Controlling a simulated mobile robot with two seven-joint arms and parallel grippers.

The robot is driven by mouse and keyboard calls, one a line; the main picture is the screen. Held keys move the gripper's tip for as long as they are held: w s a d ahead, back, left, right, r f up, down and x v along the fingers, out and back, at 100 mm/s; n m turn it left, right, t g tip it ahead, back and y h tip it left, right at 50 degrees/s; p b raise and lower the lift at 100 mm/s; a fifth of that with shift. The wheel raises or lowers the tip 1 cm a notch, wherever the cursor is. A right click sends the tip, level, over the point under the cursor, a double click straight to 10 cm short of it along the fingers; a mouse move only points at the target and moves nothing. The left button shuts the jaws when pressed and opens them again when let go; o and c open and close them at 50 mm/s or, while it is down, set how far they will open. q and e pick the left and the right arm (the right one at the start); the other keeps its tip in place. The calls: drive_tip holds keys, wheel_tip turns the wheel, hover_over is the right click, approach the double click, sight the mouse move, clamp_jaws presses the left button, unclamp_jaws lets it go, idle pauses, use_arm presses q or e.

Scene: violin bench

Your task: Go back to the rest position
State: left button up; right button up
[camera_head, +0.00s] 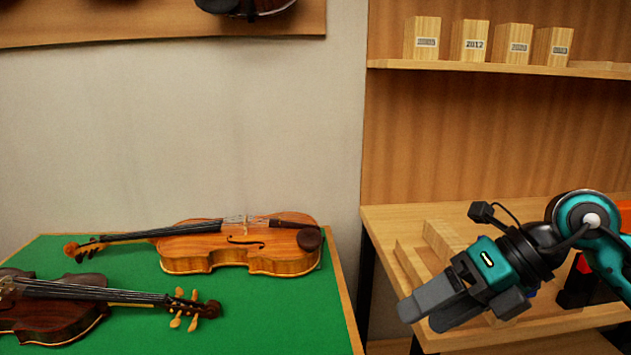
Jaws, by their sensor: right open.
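My right gripper (422,316) is at the lower right, over the front left part of the wooden workbench (391,222). Its grey fingers point down and to the left, with a small gap between them and nothing held. It is apart from both violins. An orange-brown violin (240,247) lies on the green-topped table (270,312), its scroll to the left. A dark brown violin (52,318) lies nearer, its scroll to the right and its body cut off by the left edge. My left gripper is out of view.
Wooden pieces (441,238) lie on the workbench behind my right gripper, partly hidden by it. Several labelled wooden blocks (470,42) stand on the upper shelf (480,68). A gap separates the green table from the workbench. The green table's front right part is clear.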

drive_tip(key=s+a+r+m+y+p, duration=0.2)
drive_tip(key=a+r+m+y, duration=0.2)
drive_tip(key=a+y, duration=0.5)
drive_tip(key=w+d+f+m+t+h+p, duration=0.2)
drive_tip(key=d+f+m+t+h, duration=0.45)
drive_tip(key=m, duration=0.65)
drive_tip(key=w+d+f+m+t+h+p, duration=0.2)
drive_tip(key=f+m+t+h, duration=0.3)
drive_tip(key=m+t, duration=0.65)
use_arm(q)
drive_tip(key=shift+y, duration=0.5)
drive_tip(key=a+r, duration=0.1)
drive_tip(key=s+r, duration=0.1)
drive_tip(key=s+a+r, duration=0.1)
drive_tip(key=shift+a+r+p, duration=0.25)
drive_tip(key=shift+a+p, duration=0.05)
drive_tip(key=shift+p, duration=0.1)
use_arm(e)
drive_tip(key=s+d+f+m+g+h, duration=0.1)
drive_tip(key=s+f+m+g, duration=0.3)
drive_tip(key=f, duration=0.5)
drive_tip(key=s+d+f+m+g+h, duration=0.2)
drive_tip(key=s+f+m+g+h, duration=0.1)
drive_tip(key=s+f, duration=0.5)
drive_tip(key=shift+s+f+m+g, duration=0.4)
drive_tip(key=shift+f+m+g, duration=0.1)
drive_tip(key=shift+m+g, duration=0.4)
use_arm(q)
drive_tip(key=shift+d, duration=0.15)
